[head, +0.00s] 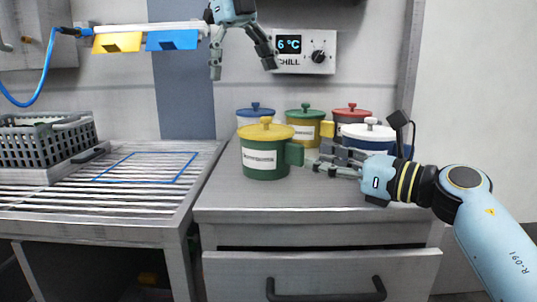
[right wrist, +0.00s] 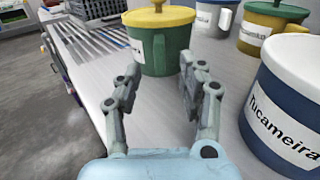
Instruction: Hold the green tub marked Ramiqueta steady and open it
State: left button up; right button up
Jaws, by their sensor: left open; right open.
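A green tub (head: 265,172) with a yellow lid (head: 265,131), a round knob and a white label stands upright at the front left of the counter. The lid sits on it, and the label's writing is too small to read. Its green handle (head: 295,153) faces right, toward my right gripper. My right gripper (head: 318,165) is open, its fingers pointing at the handle and apparently short of it. In the right wrist view the tub (right wrist: 165,58) stands just beyond the open fingers. My left gripper (head: 243,70) is open and empty, high above and behind the tub, pointing down.
Behind and right stand lidded tubs: blue-lidded (head: 256,110), green-lidded (head: 306,112), red-lidded (head: 351,110) and a white-lidded blue tub marked Tucameira (right wrist: 290,110), close beside my right gripper. A slatted drainboard (head: 120,180) and grey basket (head: 45,140) are left. The front counter is clear.

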aim_at(303, 156)
jog(key=x, duration=0.6)
jog(key=shift+c, duration=0.5)
grip_shut()
